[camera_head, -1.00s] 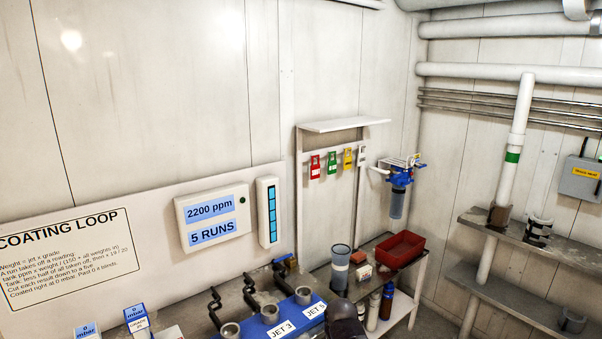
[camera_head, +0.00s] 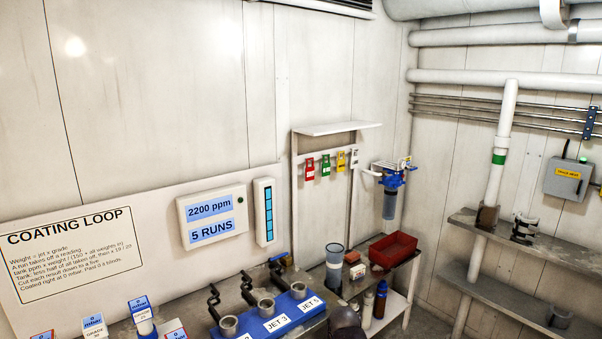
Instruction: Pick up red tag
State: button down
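The red tag (camera_head: 310,169) hangs on the pale board on the back wall, leftmost in a row under a small white shelf. My gripper is not in view. A dark rounded shape at the bottom edge looks like part of my arm, well below the tags.
Below the tags, a side table holds a red tray (camera_head: 393,249), a clear-topped cup (camera_head: 334,266) and bottles. A blue jet block (camera_head: 265,318) stands at front. The white shelf (camera_head: 336,128) juts out above the tags. A blue filter (camera_head: 389,200) hangs to their right.

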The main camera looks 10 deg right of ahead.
aim_at(310, 171)
jog(key=z, duration=0.1)
jog(key=i, duration=0.95)
jog(key=u, duration=0.1)
jog(key=k, duration=0.65)
jog(key=u, duration=0.25)
jog(key=i, duration=0.45)
jog(key=u, duration=0.05)
